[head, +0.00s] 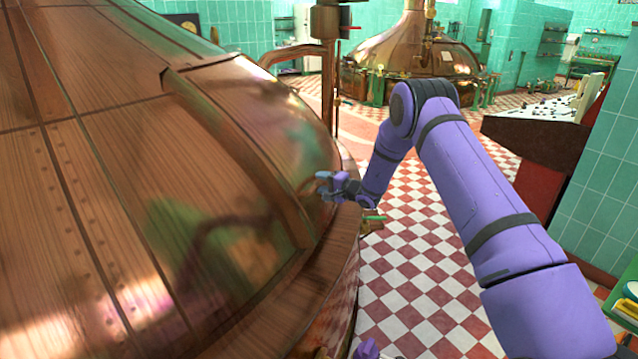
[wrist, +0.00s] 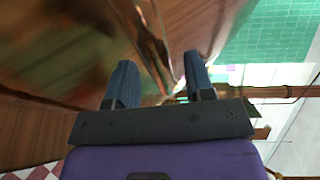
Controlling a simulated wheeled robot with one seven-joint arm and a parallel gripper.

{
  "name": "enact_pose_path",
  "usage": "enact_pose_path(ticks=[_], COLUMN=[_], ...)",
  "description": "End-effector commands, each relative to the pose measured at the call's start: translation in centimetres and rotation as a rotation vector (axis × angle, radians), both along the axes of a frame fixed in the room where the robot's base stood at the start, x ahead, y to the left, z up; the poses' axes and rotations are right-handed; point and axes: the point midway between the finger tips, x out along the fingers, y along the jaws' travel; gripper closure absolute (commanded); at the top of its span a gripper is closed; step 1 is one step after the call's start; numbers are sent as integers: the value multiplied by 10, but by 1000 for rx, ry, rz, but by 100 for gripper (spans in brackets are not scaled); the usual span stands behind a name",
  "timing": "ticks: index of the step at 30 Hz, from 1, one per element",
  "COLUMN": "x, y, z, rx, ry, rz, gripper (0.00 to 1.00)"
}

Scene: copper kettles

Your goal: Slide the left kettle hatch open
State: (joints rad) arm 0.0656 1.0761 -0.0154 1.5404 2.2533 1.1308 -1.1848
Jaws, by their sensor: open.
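The left kettle (head: 110,130) is a large copper dome that fills the left of the head view. Its hatch (head: 255,105) looks like a glossy curved copper panel with a raised edge, on the dome's right flank. I cannot tell whether it stands open at all. My gripper (head: 323,187) is at the hatch's lower right side, close to the copper. In the wrist view my gripper (wrist: 160,82) has its two blue fingers apart. A narrow copper bar (wrist: 154,48), perhaps the hatch's handle or edge, shows between and beyond them. Contact cannot be made out.
A second copper kettle (head: 415,45) stands at the back. A copper pipe column (head: 329,80) rises behind the left kettle. A sloping control desk (head: 545,120) stands at the right.

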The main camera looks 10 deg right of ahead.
Motion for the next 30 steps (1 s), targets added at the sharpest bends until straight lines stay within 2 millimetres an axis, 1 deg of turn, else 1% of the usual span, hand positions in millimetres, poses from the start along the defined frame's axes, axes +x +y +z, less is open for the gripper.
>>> enact_pose_path(ticks=[3, 6, 15, 20, 21, 22, 26, 30], x=[8, 12, 13, 13, 13, 13, 13, 22], y=[8, 11, 11, 11, 11, 11, 11, 1], z=[-1, -1, -1, -1, -1, -1, -1, -1], rx=[-1, -1, 0, -1, -1, 0, -1, 3], ry=[-1, -1, 0, -1, -1, 0, -1, -4], rz=[1, 1, 0, 0, 0, 0, 0, 5], gripper=[52, 52, 52, 88, 97, 100, 100, 100])
